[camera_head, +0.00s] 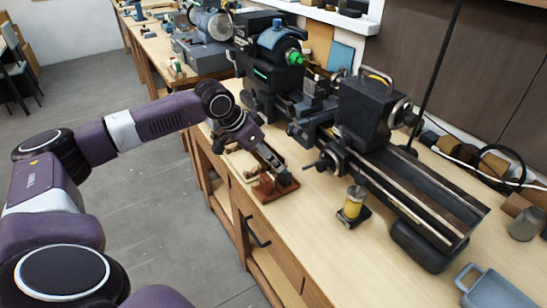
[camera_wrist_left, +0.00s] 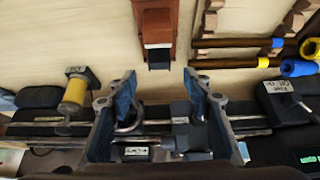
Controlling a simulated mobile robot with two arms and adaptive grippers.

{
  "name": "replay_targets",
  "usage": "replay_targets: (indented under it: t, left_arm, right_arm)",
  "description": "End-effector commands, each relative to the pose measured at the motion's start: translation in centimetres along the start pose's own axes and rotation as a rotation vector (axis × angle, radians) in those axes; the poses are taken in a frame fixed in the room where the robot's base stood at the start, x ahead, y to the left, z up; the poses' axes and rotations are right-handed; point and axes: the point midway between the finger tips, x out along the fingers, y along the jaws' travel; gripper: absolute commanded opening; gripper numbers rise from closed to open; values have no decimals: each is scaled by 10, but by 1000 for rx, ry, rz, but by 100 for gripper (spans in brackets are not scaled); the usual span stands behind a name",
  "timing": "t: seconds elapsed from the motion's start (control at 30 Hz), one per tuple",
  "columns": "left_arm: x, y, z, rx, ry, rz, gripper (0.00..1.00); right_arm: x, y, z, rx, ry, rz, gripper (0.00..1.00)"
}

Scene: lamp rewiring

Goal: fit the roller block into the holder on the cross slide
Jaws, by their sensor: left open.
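My left gripper (camera_head: 272,160) reaches down over the near edge of the bench, close above a red-brown stand (camera_head: 264,192). In the left wrist view the two fingers (camera_wrist_left: 163,88) are spread and empty. Ahead of them the red-brown stand (camera_wrist_left: 172,20) carries a dark block (camera_wrist_left: 157,62) with a pale band, apart from the fingertips; this may be the roller block, but I cannot tell for certain. The lathe's cross slide (camera_head: 312,118) lies behind the gripper, with a grey block-shaped part (camera_head: 318,88) on it, perhaps the holder. My right gripper is not in view.
A yellow cylinder (camera_head: 353,205) on a dark base stands in front of the lathe. The lathe's dark tailstock (camera_head: 368,108) and long bed (camera_head: 425,195) fill the bench to the right. A blue-grey tray (camera_head: 495,290) lies at the lower right. Bare bench surrounds the yellow cylinder.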

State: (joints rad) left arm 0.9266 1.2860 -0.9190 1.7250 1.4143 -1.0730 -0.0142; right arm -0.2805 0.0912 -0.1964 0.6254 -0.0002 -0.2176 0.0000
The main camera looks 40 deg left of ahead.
Motion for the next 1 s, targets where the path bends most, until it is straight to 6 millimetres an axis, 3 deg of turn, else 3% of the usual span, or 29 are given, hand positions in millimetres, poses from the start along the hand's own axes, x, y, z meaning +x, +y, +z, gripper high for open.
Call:
replay_targets:
  t: [0.1, 0.23, 0.6, 1.0]
  left_arm:
    - [21, 2, 3, 1, 2, 3, 46]
    - [37, 2, 2, 2, 2, 3, 46]
    - [68, 2, 0, 1, -1, 3, 46]
    - [76, 1, 0, 2, 0, 1, 46]
  right_arm:
    - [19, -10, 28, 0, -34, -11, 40]
    - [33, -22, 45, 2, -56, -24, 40]
    - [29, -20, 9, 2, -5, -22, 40]
    - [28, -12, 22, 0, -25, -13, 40]
